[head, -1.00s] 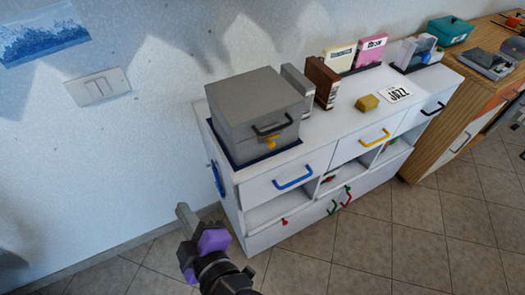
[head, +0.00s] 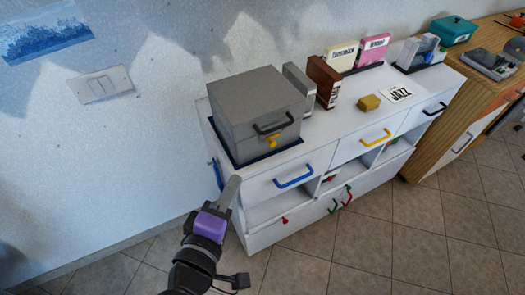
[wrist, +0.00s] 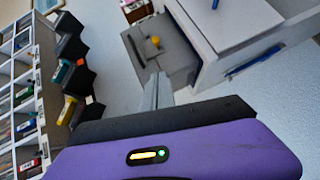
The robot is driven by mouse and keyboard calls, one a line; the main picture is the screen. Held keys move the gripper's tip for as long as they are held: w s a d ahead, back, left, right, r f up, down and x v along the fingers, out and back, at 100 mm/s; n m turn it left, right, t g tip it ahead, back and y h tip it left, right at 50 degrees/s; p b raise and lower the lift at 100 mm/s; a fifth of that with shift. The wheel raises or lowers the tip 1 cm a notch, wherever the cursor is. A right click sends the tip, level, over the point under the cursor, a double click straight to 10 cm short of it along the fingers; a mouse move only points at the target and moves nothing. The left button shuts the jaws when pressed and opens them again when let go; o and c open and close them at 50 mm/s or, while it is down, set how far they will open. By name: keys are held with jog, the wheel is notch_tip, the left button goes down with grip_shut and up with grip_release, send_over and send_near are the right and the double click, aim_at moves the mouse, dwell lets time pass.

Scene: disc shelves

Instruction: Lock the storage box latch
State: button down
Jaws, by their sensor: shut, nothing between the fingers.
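The grey storage box (head: 255,108) sits on a dark mat at the left end of the white cabinet top. Its lid is down, with a black handle (head: 273,127) on the front. A small yellow-orange latch (head: 271,142) is on the front below the handle. In the wrist view a grey box face (wrist: 168,58) with a yellow piece (wrist: 155,41) shows beyond the fingers. My gripper (head: 231,190) is shut and empty, in front of the cabinet's left end, below and left of the latch and apart from it. It also shows in the wrist view (wrist: 157,88).
The white cabinet (head: 330,125) has a blue drawer handle (head: 293,177) below the box and another blue handle on its left side. A brown box file (head: 323,82) stands right of the storage box. A yellow block (head: 368,103) lies further right. The floor in front is clear.

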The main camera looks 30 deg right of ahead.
jog(key=shift+d, duration=0.1)
jog(key=p, duration=0.2)
send_near(274, 144)
jog(key=w, duration=0.2)
jog(key=w+d, duration=0.1)
jog(key=w+f, duration=0.1)
jog(key=w, duration=0.1)
jog(key=shift+w+d, duration=0.35)
jog(key=shift+d, duration=0.05)
jog(key=shift+d+f, duration=0.25)
jog(key=shift+d, duration=0.2)
jog(key=shift+d, duration=1.35)
jog(key=shift+w, duration=0.1)
